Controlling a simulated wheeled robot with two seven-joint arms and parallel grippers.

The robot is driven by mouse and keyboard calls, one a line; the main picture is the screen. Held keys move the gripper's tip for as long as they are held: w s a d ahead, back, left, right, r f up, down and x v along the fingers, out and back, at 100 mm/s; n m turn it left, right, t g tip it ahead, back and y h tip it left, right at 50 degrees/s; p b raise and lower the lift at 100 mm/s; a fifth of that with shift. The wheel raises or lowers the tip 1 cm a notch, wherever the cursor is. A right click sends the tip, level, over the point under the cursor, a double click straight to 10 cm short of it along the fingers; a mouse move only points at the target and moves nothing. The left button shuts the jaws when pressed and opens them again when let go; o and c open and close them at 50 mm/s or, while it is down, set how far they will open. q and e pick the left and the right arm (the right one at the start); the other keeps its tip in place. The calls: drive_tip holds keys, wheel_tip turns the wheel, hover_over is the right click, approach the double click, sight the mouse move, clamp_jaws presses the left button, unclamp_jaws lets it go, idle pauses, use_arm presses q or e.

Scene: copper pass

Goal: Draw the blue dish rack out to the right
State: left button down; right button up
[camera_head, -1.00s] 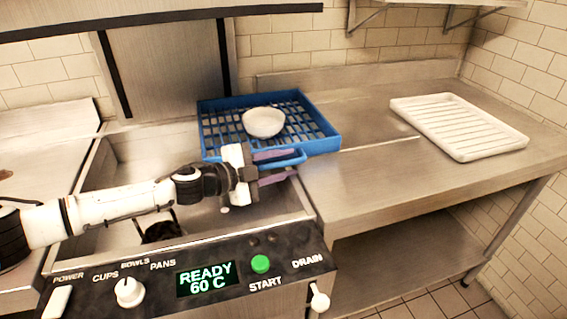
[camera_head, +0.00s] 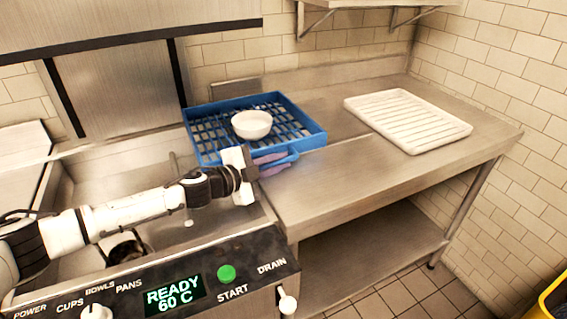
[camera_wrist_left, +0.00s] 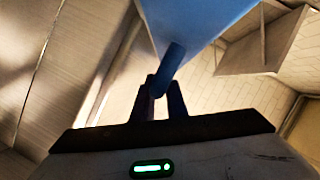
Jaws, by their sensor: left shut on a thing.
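The blue dish rack (camera_head: 318,137) straddles the edge between the dishwasher's basin and the steel counter to its right. In the left wrist view the gripper's fingers (camera_wrist_left: 161,100) close around the blue handle (camera_wrist_left: 170,62), with the rack's blue wall (camera_wrist_left: 195,18) above. The right gripper is not in view.
A white ribbed tray (camera_head: 408,120) lies on the counter (camera_head: 345,180) at the right, with bare steel between it and the rack. The control panel (camera_head: 200,285) reads READY 60 C. A yellow-rimmed bin (camera_head: 553,290) stands at the lower right.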

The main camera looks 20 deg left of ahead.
use_arm(q)
drive_tip(key=c, duration=1.8)
unclamp_jaws()
drive_tip(key=shift+o, duration=0.2)
drive_tip(key=b+v, duration=0.1)
drive_tip(key=v, duration=0.9)
drive_tip(key=shift+s+a, duration=0.1)
drive_tip(key=shift+s, duration=0.05)
